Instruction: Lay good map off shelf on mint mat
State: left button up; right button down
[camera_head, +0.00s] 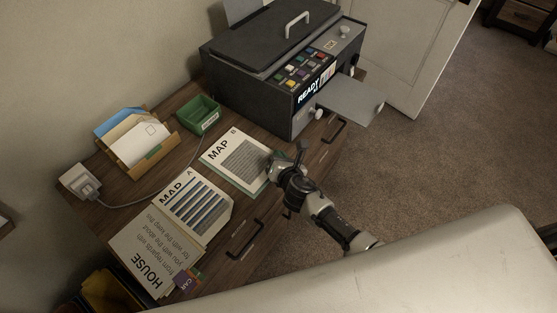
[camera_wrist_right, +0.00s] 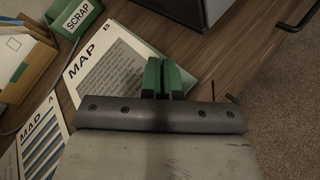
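A white sheet headed MAP B (camera_head: 238,158) lies flat on the desk, with a pale green mat edge (camera_head: 262,186) showing beneath it on the right. MAP B also shows in the wrist view (camera_wrist_right: 104,62). A second sheet, MAP A (camera_head: 194,207), with dark blue stripes, lies to its left. My right gripper (camera_head: 287,158) is at the right edge of MAP B. In the wrist view its green-faced fingers (camera_wrist_right: 164,77) are together, with only a thin dark line between them and no sheet visible there. I see no clear shelf. My left gripper is not in view.
A HOUSE sheet (camera_head: 148,250) lies near the front left. A green SCRAP tray (camera_head: 198,114), an envelope holder (camera_head: 152,152) and a plug with a cable (camera_head: 80,183) are behind. A dark printer (camera_head: 272,75) stands at the back right. Drawer handles (camera_head: 243,240) jut from the desk front.

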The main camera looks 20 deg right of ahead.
jog(key=shift+f, duration=0.4)
jog(key=c, duration=1.6)
grip_release()
jog(key=shift+r, duration=0.1)
jog(key=shift+c, duration=0.2)
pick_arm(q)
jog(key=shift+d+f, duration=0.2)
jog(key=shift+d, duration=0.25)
pick_arm(e)
jog(key=shift+r, duration=0.3)
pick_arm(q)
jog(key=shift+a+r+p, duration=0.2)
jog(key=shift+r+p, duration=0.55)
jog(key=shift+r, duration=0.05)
pick_arm(e)
jog(key=v, duration=1.2)
jog(key=shift+f, duration=0.25)
